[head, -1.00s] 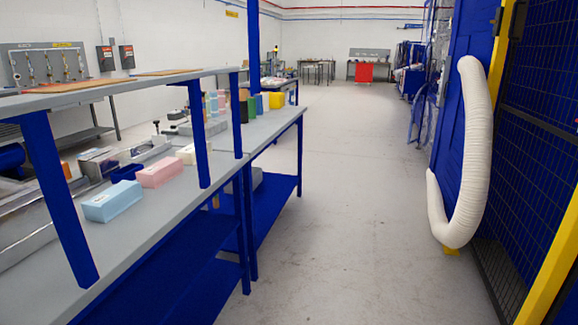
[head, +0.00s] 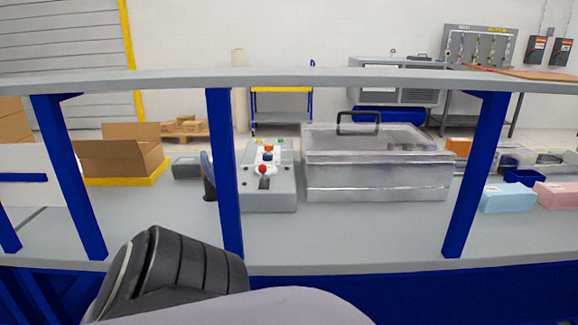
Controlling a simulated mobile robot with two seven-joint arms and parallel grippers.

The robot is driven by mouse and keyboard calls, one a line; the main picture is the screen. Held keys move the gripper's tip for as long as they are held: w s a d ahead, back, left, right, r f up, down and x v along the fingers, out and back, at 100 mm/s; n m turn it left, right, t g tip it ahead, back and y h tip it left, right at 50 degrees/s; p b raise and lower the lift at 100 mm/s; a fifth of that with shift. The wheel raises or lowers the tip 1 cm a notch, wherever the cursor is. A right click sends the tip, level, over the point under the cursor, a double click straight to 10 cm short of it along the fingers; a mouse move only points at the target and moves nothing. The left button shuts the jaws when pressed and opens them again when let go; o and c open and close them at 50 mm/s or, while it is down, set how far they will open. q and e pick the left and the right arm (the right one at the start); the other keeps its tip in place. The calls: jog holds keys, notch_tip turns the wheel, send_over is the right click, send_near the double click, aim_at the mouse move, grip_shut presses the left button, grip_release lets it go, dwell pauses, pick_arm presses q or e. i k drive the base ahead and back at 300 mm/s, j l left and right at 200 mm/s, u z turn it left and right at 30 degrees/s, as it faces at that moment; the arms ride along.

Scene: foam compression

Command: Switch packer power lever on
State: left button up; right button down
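A grey control box (head: 268,200) stands on the bench behind the blue shelf post. It has a red knob (head: 262,169), other small coloured buttons and a small black part low on its sloped face. A dark blue and black handle (head: 207,178) rises at its left side, partly behind the post; I cannot tell if this is the power lever or how it is set. A clear-lidded machine chamber (head: 375,165) with a black handle stands right of the box, lid down. Neither gripper shows; a dark padded part and a pale part of my own body fill the bottom.
A grey shelf (head: 300,80) on blue posts (head: 224,180) crosses in front of the machine. An open carton (head: 120,160) stands at left; light blue (head: 507,198) and pink (head: 555,195) blocks lie at right. The front bench strip is mostly clear.

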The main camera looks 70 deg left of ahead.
aim_at(263, 168)
jog(key=u, duration=2.3)
jog(key=j+z, duration=0.2)
jog(key=z, duration=0.2)
jog(key=k+l, duration=0.05)
